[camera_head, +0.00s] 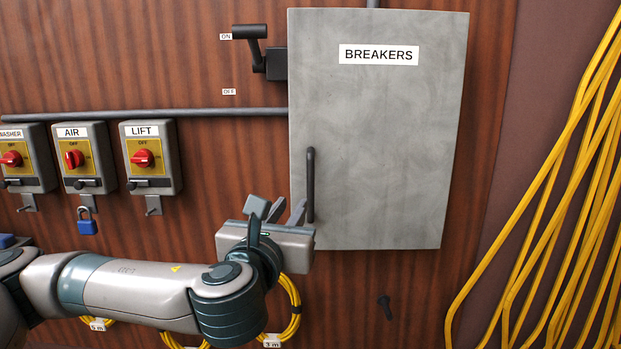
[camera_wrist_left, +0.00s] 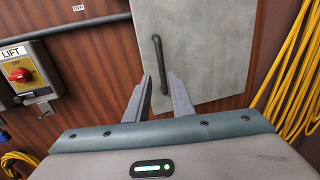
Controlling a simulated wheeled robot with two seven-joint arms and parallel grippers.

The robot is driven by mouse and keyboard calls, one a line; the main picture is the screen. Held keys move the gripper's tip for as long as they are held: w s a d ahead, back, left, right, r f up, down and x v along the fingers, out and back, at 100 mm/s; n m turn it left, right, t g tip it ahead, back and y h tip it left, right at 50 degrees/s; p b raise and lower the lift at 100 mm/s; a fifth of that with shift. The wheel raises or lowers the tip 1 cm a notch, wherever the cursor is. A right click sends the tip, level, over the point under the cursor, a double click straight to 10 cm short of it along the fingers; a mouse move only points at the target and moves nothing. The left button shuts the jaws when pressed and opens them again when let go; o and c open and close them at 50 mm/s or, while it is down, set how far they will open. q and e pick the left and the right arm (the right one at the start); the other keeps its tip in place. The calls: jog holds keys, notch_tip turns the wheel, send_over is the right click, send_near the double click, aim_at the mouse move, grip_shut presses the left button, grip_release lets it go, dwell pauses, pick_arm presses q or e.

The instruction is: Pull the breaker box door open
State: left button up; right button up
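The breaker box door (camera_head: 390,130) is a grey panel labelled BREAKERS, and it looks shut. Its dark upright bar handle (camera_head: 310,185) is near the lower left edge. My left gripper (camera_head: 287,208) is open and empty, just left of the handle's lower end in the head view. In the left wrist view the handle (camera_wrist_left: 158,62) appears ahead of the gripper (camera_wrist_left: 160,78), its lower end showing between the two separated fingers. Contact with the handle cannot be made out. The door (camera_wrist_left: 205,45) fills the upper middle there. My right gripper is not in view.
A black lever switch (camera_head: 262,52) is left of the box. Switch boxes, including LIFT (camera_head: 150,157), line the wall at left, with a blue padlock (camera_head: 87,222) below AIR. Yellow cables (camera_head: 570,170) hang at right. A dark peg (camera_head: 385,303) is below the box.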

aim_at(310, 179)
pick_arm(q)
jog(key=w+d+p, duration=0.1)
jog(key=w+p, duration=0.1)
jog(key=w, duration=0.3)
jog(key=w+d+p, duration=0.1)
jog(key=w+p, duration=0.1)
jog(key=w, duration=0.3)
jog(key=w+d+p, duration=0.1)
jog(key=w+p, duration=0.1)
jog(key=w, duration=0.3)
jog(key=shift+w+r, duration=0.1)
jog(key=shift+w, duration=0.25)
jog(key=shift+w+d+p, duration=0.2)
jog(key=shift+w+p, duration=0.15)
jog(key=shift+w, duration=0.35)
grip_shut()
